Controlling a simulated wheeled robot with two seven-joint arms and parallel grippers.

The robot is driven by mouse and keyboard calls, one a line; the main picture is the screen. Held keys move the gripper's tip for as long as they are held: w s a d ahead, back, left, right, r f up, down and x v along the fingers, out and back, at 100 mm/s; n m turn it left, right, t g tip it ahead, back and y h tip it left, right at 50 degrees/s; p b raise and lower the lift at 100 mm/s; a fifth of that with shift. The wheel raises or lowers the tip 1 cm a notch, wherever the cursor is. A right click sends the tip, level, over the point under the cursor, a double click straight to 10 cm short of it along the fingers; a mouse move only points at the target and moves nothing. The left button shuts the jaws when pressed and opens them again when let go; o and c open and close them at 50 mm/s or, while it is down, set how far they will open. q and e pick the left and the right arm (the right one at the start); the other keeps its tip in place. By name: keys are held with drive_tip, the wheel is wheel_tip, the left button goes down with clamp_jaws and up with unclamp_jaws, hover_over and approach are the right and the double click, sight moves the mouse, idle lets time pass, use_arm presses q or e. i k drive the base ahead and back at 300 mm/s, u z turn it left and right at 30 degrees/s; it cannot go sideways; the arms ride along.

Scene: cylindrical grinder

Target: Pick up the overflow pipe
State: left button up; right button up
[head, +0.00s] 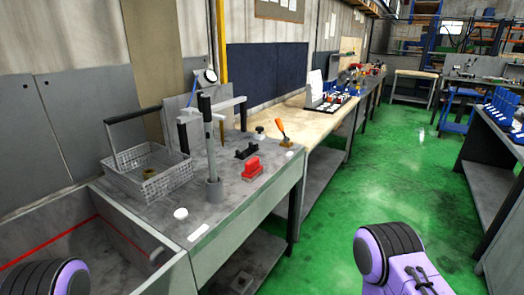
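An upright grey pipe with a black top (209,135), which looks like the overflow pipe, stands on the grey workbench (240,204) at the left in the head view. Its lower end sits in a short, wider grey collar on the bench top. A pale bracket-like frame stands close behind it and partly overlaps it. Only purple and black parts of my arms show at the bottom left and bottom right corners. Both are well apart from the pipe. Neither of my grippers is in view.
A wire basket (150,184) with a handle stands left of the pipe. A red block (252,168), a black block and an orange-handled tool (282,132) are right of it. A white round piece (181,213) lies near the front edge. The green floor to the right is clear.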

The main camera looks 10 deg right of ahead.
sight(205, 100)
drive_tip(key=z, duration=1.7)
drive_tip(key=i, duration=2.1)
drive_tip(key=u, duration=3.15)
